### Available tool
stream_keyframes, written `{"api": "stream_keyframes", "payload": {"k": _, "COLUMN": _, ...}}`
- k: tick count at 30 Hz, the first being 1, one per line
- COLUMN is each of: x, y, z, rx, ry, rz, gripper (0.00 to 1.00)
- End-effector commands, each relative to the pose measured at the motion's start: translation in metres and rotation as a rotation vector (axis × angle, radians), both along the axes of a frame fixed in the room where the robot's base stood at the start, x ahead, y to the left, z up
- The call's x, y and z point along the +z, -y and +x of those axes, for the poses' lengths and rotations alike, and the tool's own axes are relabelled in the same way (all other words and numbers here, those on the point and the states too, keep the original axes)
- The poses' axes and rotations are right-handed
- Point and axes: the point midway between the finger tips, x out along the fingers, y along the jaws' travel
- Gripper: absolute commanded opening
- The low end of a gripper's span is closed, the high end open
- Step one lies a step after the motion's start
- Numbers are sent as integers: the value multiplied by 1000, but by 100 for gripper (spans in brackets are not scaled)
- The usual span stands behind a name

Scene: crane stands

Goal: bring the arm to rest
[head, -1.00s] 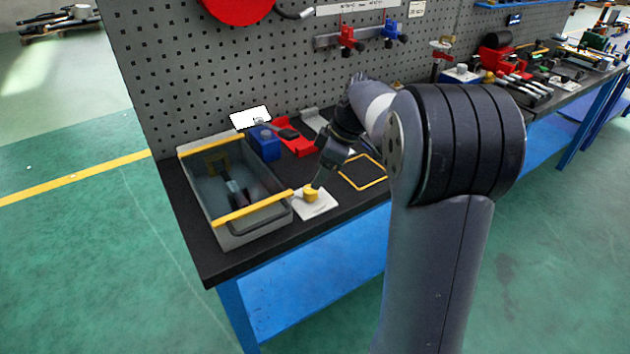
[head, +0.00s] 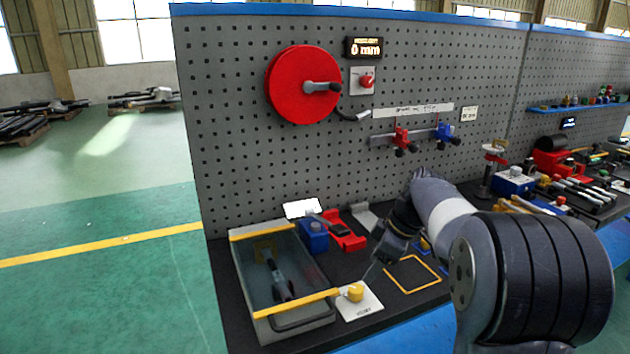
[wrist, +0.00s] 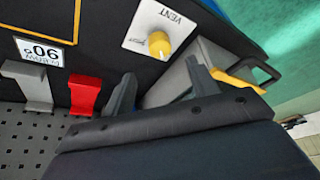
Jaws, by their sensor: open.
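My gripper (wrist: 160,95) is open and empty in the wrist view, its two fingers apart. Beyond them are the bench top and a white plate marked VENT (wrist: 160,30) with a yellow knob (wrist: 159,44). In the head view my arm reaches in from the lower right, and the gripper (head: 375,268) hangs over the bench near the vent plate (head: 362,302) and its yellow knob (head: 355,292). The fingertips are small and dark there. I cannot tell from the head view exactly how far they are from the knob.
A grey bin (head: 320,327) with yellow edges stands left of the vent plate, a tool inside. A blue block (head: 313,237) and a red piece (head: 347,240) stand behind. A yellow outlined square (head: 437,284) is right. The pegboard (head: 235,150) holds a red disc (head: 297,85) with a crank and a "0 mm" display (head: 366,48).

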Motion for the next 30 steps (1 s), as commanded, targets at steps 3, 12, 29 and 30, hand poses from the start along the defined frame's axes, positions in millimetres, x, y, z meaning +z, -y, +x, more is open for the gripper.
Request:
{"api": "stream_keyframes", "payload": {"k": 3, "x": -24, "y": -9, "z": 3, "rx": 2, "ry": -5, "rz": 1, "gripper": 56}}
{"api": "stream_keyframes", "payload": {"k": 12, "x": -70, "y": -26, "z": 12, "rx": 1, "ry": -3, "rz": 0, "gripper": 56}}
{"api": "stream_keyframes", "payload": {"k": 29, "x": -77, "y": -29, "z": 14, "rx": -43, "ry": 0, "rz": 0, "gripper": 56}}
{"api": "stream_keyframes", "payload": {"k": 30, "x": -77, "y": -29, "z": 14, "rx": -42, "ry": 0, "rz": 0, "gripper": 56}}
